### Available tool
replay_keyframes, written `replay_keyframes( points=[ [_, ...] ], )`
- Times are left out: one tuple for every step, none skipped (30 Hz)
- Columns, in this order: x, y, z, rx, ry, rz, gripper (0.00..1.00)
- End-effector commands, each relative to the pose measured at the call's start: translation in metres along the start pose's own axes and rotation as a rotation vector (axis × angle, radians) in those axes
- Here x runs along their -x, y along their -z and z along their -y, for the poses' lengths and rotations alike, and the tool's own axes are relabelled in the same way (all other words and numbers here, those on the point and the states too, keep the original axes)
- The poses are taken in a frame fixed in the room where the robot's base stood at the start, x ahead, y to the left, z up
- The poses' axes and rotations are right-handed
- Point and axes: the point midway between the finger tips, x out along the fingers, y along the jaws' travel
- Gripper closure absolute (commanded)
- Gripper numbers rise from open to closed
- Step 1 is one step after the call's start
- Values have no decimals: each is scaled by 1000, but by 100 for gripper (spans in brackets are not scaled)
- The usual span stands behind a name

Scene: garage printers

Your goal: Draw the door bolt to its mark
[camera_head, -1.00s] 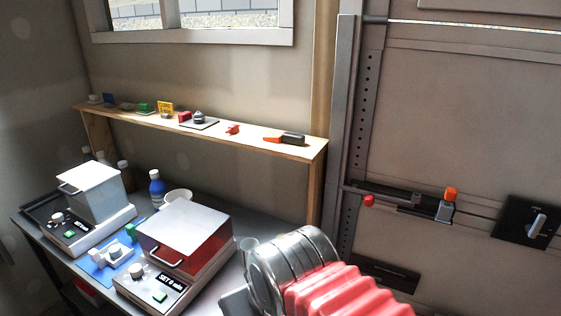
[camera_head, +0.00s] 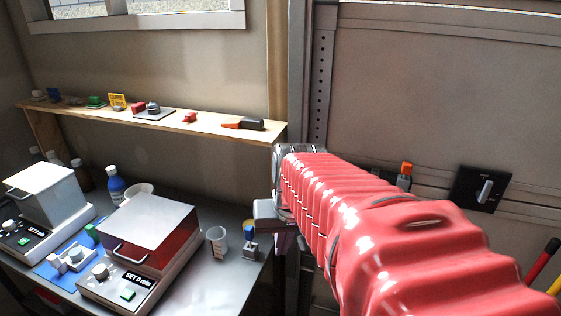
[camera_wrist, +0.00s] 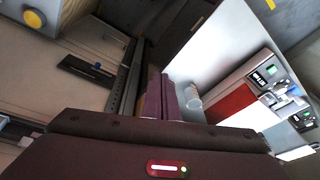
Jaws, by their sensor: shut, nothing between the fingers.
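The door bolt's grey block with an orange top (camera_head: 405,178) shows on the door in the head view, just above my red-sleeved arm. My arm hides the rest of the bolt, including its red knob. My gripper is shut and empty; its purple fingers (camera_wrist: 162,95) show in the wrist view, pointing away over the gap between door and bench. In the head view my wrist is at the door's left edge, beside the bench, apart from the visible bolt block. A round yellow-orange knob (camera_wrist: 34,18) on a pale block shows at the wrist view's upper left; I cannot tell what it is.
A black panel with a grey handle (camera_head: 483,190) is right of the bolt. The bench holds a red curing box (camera_head: 150,235), a clear cup (camera_head: 218,242) and a small blue-topped item (camera_head: 250,240) near my wrist. A wooden shelf (camera_head: 215,126) runs above. Red and yellow handles stand lower right.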

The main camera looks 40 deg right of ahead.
Motion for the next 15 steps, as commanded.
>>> replay_keyframes(
  points=[
    [-2, 10, -12, -44, -1, 14, 100],
    [-2, 16, -18, -67, -1, 21, 100],
    [-3, 23, -26, -97, 1, 29, 100],
    [-4, 29, -33, -120, 4, 35, 100],
    [-4, 34, -40, -144, 6, 42, 100],
    [-5, 41, -48, -173, 9, 50, 100],
    [-5, 46, -55, -196, 12, 55, 100],
    [-6, 51, -62, -219, 16, 61, 100],
    [-7, 58, -72, -248, 21, 69, 100],
    [-7, 63, -79, -269, 26, 73, 100],
    [-8, 68, -86, -291, 31, 78, 100],
    [-8, 74, -97, -319, 38, 85, 100],
    [-8, 79, -104, -340, 43, 89, 100],
    [-9, 83, -112, -361, 50, 94, 100],
    [-9, 89, -123, -388, 58, 99, 100]
  ],
)
